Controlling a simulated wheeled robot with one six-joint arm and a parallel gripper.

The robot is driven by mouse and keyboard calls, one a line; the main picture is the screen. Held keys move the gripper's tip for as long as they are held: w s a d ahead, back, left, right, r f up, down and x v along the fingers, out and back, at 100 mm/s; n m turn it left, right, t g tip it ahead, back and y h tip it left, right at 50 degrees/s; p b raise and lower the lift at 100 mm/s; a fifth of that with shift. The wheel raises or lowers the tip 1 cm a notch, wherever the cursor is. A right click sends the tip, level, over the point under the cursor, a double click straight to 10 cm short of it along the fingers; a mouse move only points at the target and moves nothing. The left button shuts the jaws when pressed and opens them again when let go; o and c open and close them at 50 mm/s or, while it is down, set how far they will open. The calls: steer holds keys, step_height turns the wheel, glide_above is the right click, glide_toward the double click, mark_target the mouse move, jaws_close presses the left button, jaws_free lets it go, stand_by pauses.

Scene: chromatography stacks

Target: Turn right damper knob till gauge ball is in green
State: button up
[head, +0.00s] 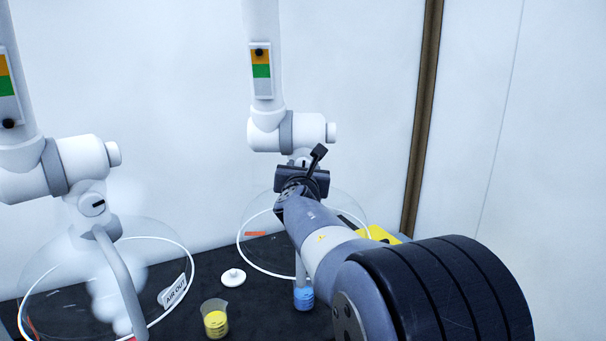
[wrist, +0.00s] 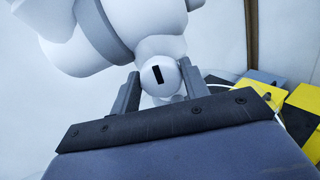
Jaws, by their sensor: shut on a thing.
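The right damper knob (wrist: 159,77) is white and round with a black mark, below the joint of the right extraction arm. In the wrist view it sits between the two fingers of my gripper (wrist: 160,88), which is shut on it. The black mark stands near upright, slightly tilted. In the head view my gripper (head: 302,172) is at the knob and mostly hides it. The right gauge (head: 261,70) has an orange band above a green band and a pale grey one. Its black ball (head: 259,52) is in the orange band, above the green.
The left extraction arm has its own knob (head: 92,204) and a gauge with its ball (head: 8,124) at the bottom. An "AIR OUT" tag (head: 174,291) hangs there. A beaker of yellow liquid (head: 215,320), white lid (head: 233,277) and blue-filled vessel (head: 303,298) stand on the dark bench.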

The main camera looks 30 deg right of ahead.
steer(key=shift+f+m+b, duration=0.25)
steer(key=shift+m+b, duration=0.55)
steer(key=shift+m, duration=0.2)
steer(key=shift+d+r+m+b, duration=0.1)
steer(key=shift+r+m+b, duration=0.15)
steer(key=shift+m, duration=0.45)
steer(key=o, duration=1)
steer(key=shift+c, duration=0.2)
steer(key=shift+s, duration=0.1)
steer(key=v, duration=1)
steer(key=shift+s+a+f, duration=0.1)
steer(key=shift+s+a, duration=0.1)
steer(key=shift+s, duration=0.15)
steer(key=shift+w, duration=0.1)
